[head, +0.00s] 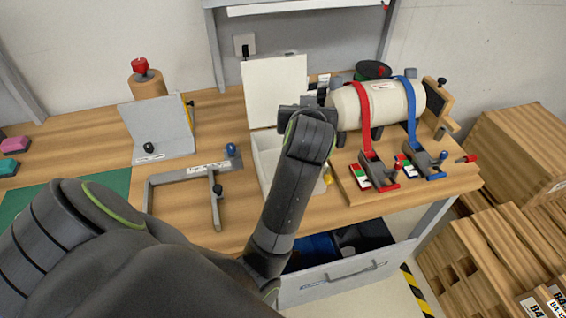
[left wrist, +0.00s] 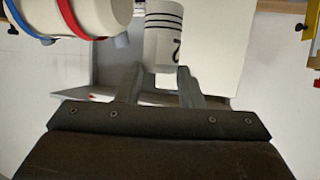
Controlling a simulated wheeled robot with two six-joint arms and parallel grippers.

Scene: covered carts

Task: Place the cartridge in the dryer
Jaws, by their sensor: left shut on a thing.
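In the left wrist view a white cartridge (left wrist: 163,38) with black bands and a dark mark sits at the tips of my left gripper (left wrist: 158,78), which is shut on it. In the head view my left gripper (head: 298,112) is above an open white box (head: 262,160) with a raised white lid (head: 276,88). This box looks like the dryer, but no label confirms it. My arm hides the cartridge and part of the box there. I cannot tell how far the cartridge is from the box. My right gripper is not in view.
A cream tank (head: 352,105) with a red strap (head: 361,115) and a blue strap (head: 410,105) stands just right of the gripper. A grey bracket (head: 180,177) and a grey stand (head: 158,122) are to the left. An open drawer (head: 345,275) is below.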

